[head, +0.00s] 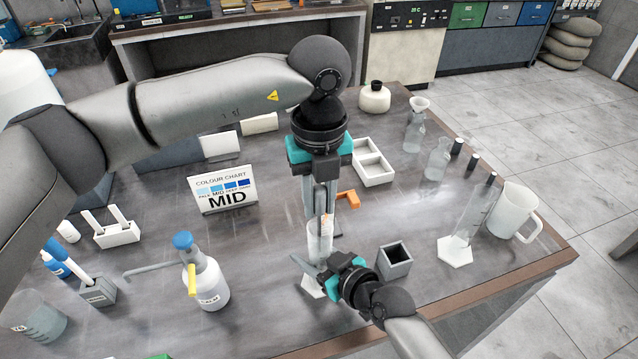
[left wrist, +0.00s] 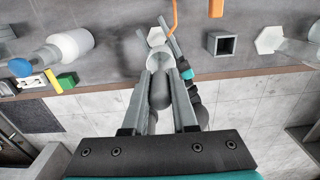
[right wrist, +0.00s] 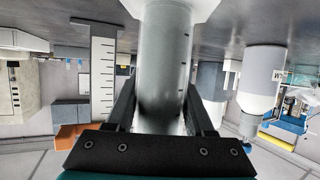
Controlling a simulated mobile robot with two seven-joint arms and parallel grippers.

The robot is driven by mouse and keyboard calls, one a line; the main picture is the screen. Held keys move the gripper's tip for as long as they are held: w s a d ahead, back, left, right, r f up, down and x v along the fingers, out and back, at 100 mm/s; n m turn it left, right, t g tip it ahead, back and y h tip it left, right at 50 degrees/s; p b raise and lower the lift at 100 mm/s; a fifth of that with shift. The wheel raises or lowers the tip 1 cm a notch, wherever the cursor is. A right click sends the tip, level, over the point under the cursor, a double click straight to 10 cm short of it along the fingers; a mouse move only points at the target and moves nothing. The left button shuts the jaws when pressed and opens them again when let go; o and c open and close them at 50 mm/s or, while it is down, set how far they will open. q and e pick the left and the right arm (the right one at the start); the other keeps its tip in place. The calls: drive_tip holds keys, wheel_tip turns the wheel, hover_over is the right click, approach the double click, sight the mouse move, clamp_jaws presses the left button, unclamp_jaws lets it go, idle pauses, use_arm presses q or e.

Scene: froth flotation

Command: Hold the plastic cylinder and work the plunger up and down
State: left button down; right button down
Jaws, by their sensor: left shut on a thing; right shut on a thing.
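The clear plastic cylinder (head: 320,240) stands upright on a pale base (head: 313,287) near the table's front middle. In the right wrist view the cylinder (right wrist: 165,60) fills the space between the fingers, with dark marks down its side. My right gripper (head: 319,270) is shut on its lower part from the front. My left gripper (head: 321,213) points straight down over the cylinder's mouth and is shut on the plunger's upper end; the fingers hide most of the plunger. In the left wrist view the cylinder (left wrist: 158,57) shows beyond the fingertips. How deep the plunger sits is hidden.
A grey square cup (head: 394,262) stands right of my right gripper. A wash bottle (head: 208,283) stands left, a colour chart sign (head: 223,190) behind it. A measuring cylinder (head: 470,220) and jug (head: 513,212) stand right. An orange piece (head: 349,198) lies close behind the cylinder.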

use_arm(q)
drive_tip(key=shift+f, duration=0.7)
drive_tip(key=shift+r, duration=0.1)
drive_tip(key=shift+r, duration=4.85)
use_arm(e)
drive_tip(key=shift+f, duration=0.1)
use_arm(q)
drive_tip(key=shift+f, duration=4.95)
